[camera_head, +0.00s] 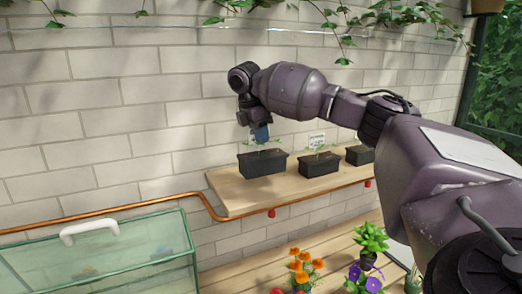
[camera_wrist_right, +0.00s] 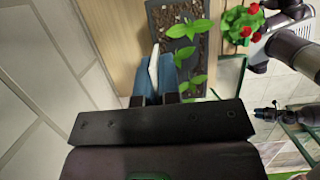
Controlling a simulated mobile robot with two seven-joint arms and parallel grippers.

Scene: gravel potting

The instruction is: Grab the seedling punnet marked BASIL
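Three black seedling punnets are on or over the wooden shelf. My right gripper (camera_head: 258,133) is directly above the left punnet (camera_head: 262,164). In the right wrist view its blue fingers (camera_wrist_right: 168,76) are closed about a thin white label, seen edge-on (camera_wrist_right: 154,66), at the side of a soil-filled punnet (camera_wrist_right: 182,14) with green seedlings. That punnet looks raised slightly off the shelf. The label's writing is hidden. The middle punnet (camera_head: 319,165) has a white label (camera_head: 317,141) too small to read. The right punnet (camera_head: 359,155) is partly behind my arm. The left gripper is not in the head view.
The wooden shelf (camera_head: 232,203) has a copper pipe (camera_head: 130,207) along its front. A glass case (camera_head: 110,262) with a white handle stands lower left. Orange flowers (camera_head: 304,264) and purple flowers (camera_head: 364,280) stand on the slatted bench below. A dark arm-like shape (camera_wrist_right: 285,113) shows in the wrist view.

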